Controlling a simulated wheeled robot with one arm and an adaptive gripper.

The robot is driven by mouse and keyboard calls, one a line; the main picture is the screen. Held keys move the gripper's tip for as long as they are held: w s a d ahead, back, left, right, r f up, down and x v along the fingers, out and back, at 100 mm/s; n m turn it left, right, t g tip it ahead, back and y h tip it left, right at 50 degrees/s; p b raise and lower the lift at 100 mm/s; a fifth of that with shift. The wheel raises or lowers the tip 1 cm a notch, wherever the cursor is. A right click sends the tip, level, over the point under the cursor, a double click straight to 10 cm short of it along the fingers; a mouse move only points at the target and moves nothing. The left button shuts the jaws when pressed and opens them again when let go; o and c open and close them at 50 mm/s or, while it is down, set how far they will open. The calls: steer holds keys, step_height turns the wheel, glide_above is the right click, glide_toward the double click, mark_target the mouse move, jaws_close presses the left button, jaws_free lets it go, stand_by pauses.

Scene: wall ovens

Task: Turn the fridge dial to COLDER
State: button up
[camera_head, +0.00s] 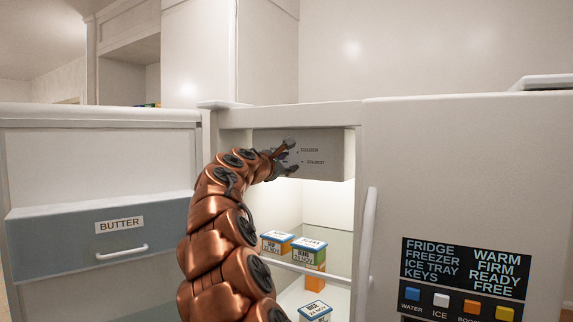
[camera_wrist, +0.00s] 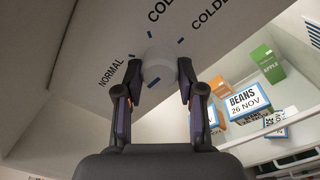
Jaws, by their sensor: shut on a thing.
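The fridge dial (camera_wrist: 160,66) is a pale round knob on the grey control panel inside the open fridge. It sits between the fingers of my gripper (camera_wrist: 158,90) in the wrist view, and the gripper is shut on it. A blue mark shows on the knob's near side; which label it points to I cannot tell. Blue ticks and the label NORMAL, plus cut-off labels starting COL and COLDE, surround it. In the head view my gripper (camera_head: 284,150) is at the panel (camera_head: 335,145), left of the COLDER and COLDEST labels, and it hides the dial.
The open door with a BUTTER compartment (camera_head: 60,242) is at left. Food boxes (camera_head: 309,250) stand on the shelf below the panel; a BEANS box (camera_wrist: 246,101) shows in the wrist view. The other closed door (camera_head: 460,170), with a vertical handle (camera_head: 368,238), is at right.

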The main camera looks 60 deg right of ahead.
steer(key=shift+f, duration=0.15)
steer(key=shift+m+b, duration=0.45)
steer(key=shift+m, duration=0.05)
steer(key=m+b, duration=0.1)
steer(key=m, duration=0.1)
steer(key=m+b, duration=0.1)
steer(key=b, duration=0.1)
steer(key=shift+w+f+m, duration=0.1)
steer(key=shift+f+m, duration=0.1)
steer(key=shift+m, duration=0.2)
steer(key=m+b, duration=0.2)
steer(key=m, duration=0.1)
steer(key=shift+r+m, duration=0.1)
steer(key=shift+m, duration=0.3)
steer(key=m+b, duration=0.1)
steer(key=m, duration=0.2)
steer(key=shift+m+b, duration=0.4)
steer(key=shift+r+m, duration=0.15)
steer(key=shift+m, duration=1.25)
steer(key=shift+r+m, duration=0.15)
steer(key=shift+m, duration=1.25)
steer(key=m+p, duration=0.1)
steer(key=m, duration=0.4)
steer(key=shift+m+g+p, duration=0.3)
